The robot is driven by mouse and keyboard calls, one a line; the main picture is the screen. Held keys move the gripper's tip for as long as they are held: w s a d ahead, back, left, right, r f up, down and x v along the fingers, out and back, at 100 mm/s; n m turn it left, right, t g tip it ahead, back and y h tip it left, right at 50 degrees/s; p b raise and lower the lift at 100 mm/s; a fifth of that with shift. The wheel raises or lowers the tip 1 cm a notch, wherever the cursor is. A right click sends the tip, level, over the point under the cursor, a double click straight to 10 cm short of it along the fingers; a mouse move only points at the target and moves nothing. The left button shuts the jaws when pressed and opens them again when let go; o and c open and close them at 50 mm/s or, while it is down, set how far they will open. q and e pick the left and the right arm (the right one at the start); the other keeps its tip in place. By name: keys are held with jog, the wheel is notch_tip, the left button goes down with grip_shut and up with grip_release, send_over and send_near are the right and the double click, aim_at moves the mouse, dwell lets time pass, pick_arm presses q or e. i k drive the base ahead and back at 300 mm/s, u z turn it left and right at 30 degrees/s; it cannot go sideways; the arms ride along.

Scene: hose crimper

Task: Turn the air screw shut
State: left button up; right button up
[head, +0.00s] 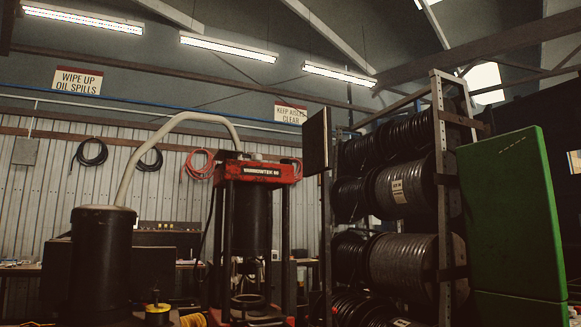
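A press with a red top (258,171) and black upright posts stands in the middle of the head view, apparently the hose crimper. A thick black cylinder (250,222) hangs between its posts, and a dark ring (247,301) lies below it. I cannot make out the air screw; it is hidden or too small to tell. Neither of my grippers shows in this view.
A dark drum (103,260) with a pale bent pipe (169,134) stands at the left. A rack (440,190) of black hose reels stands right of the press. A tall green panel (513,220) is at the far right. A bench (155,240) lies behind.

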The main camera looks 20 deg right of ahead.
aim_at(255, 157)
jog(key=z, duration=2.05)
jog(key=i, duration=3)
jog(key=u, duration=4.4)
